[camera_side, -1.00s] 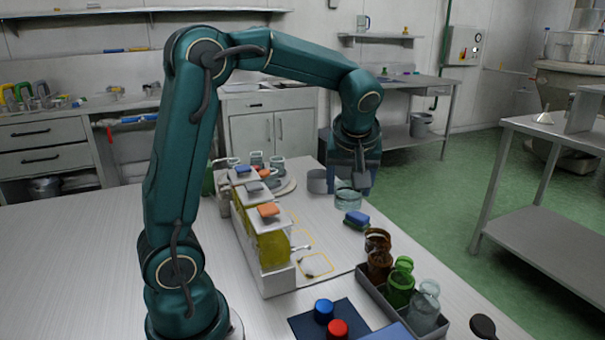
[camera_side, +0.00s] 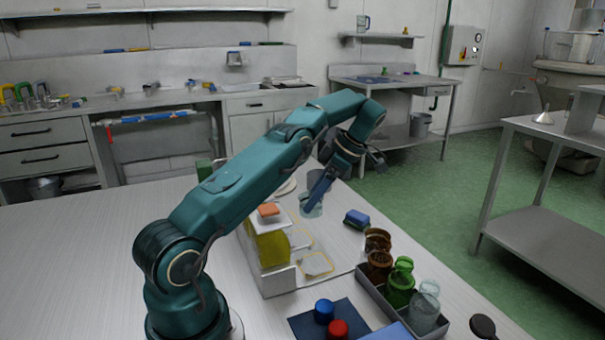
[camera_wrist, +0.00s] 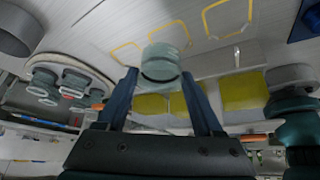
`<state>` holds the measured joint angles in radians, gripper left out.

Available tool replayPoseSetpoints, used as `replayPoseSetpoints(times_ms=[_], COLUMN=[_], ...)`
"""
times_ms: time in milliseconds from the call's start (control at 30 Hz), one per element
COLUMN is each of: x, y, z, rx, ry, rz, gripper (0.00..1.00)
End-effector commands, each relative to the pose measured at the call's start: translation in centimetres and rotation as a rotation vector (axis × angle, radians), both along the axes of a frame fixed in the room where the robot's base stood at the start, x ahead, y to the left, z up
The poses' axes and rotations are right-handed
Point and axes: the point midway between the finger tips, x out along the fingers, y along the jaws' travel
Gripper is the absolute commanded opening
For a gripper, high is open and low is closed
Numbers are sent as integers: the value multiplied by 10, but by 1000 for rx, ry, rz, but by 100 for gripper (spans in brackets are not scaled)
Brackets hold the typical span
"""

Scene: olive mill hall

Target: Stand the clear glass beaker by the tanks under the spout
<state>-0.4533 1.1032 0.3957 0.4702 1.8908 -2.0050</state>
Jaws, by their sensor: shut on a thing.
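The clear glass beaker (camera_side: 311,207) hangs below my gripper (camera_side: 314,197) at the far end of the tank row. In the wrist view my gripper (camera_wrist: 162,80) is shut on the beaker (camera_wrist: 165,62), with one finger on each side. In the wrist view the tanks (camera_wrist: 240,90) are below and right of the beaker. A spout (camera_wrist: 237,55) juts from the right tank there. My arm hides the farther tanks in the side view.
Yellow square outlines (camera_side: 318,263) mark the mat before the tanks. A blue sponge (camera_side: 357,218) lies right of the beaker. A tray (camera_side: 372,289) of brown, green and clear vessels stands nearer. A grey cylinder (camera_wrist: 28,30) is at the wrist view's upper left.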

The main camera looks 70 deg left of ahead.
Motion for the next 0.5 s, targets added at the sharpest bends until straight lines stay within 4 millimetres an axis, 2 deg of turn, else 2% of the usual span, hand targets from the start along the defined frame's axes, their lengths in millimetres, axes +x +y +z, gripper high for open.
replayPoseSetpoints(times_ms=[267,500], x=[-2,-2], y=[1,1], z=[-8,-28], rx=[0,0], ry=[2,2], rz=[32,30], gripper=[11,11])
